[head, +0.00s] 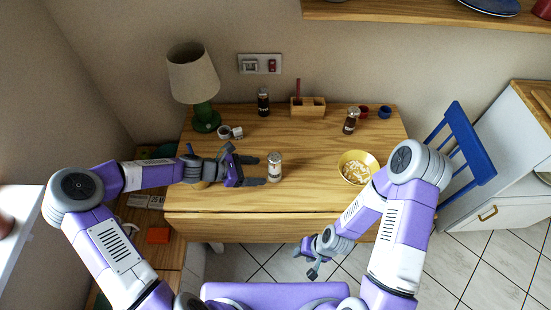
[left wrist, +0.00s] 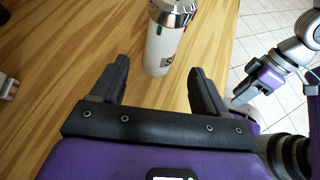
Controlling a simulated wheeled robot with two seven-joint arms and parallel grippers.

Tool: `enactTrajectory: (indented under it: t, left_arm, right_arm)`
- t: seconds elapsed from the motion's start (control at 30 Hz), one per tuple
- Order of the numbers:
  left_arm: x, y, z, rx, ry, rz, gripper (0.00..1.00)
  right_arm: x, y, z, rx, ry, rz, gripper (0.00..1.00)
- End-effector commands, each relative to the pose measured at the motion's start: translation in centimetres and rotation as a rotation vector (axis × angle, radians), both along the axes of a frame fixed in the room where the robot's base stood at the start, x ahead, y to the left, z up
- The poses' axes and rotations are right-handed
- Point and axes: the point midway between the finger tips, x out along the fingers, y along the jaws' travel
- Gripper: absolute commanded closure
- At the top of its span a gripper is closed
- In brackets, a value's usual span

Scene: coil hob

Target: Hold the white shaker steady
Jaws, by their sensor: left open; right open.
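The white shaker (head: 274,168) with a silver top stands upright on the wooden table, near its front middle. My left gripper (head: 254,170) is open just left of it, with its fingers pointing at it. In the left wrist view the shaker (left wrist: 163,45) stands beyond and between the two open fingertips (left wrist: 160,75), and neither finger seems to touch it. My right gripper (head: 310,262) is open and empty, low in front of the table, away from the shaker.
A yellow bowl (head: 358,166) stands right of the shaker. A brown-filled shaker (head: 351,121), a dark bottle (head: 263,102), a wooden caddy (head: 308,107), white cups (head: 224,131) and a green-based lamp (head: 194,75) stand farther back. A blue chair (head: 463,140) is at the right.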

Motion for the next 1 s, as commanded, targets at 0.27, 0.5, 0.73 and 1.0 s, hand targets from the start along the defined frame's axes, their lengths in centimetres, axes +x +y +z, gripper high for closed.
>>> enactTrajectory:
  t: [0.27, 0.5, 0.73, 1.0]
  left_arm:
    - [1.0, -3.5, -2.2, -0.001, 0.0, -0.002, 0.26]
    - [1.6, -5.2, -3.1, 0.0, 0.0, -0.001, 0.26]
    - [1.7, -5.5, -3.2, 0.001, -0.001, 0.0, 0.26]
    - [1.7, -5.5, -3.2, 0.001, -0.001, 0.0, 0.42]
  right_arm:
    - [0.0, 0.0, -2.5, 0.0, 0.0, 0.0, 0.57]
    - [0.0, 0.0, -3.1, 0.0, 0.0, 0.0, 0.57]
    - [0.0, 0.0, -3.2, 0.0, 0.0, 0.0, 0.57]
    - [0.0, 0.0, -3.1, 0.0, 0.0, 0.0, 0.57]
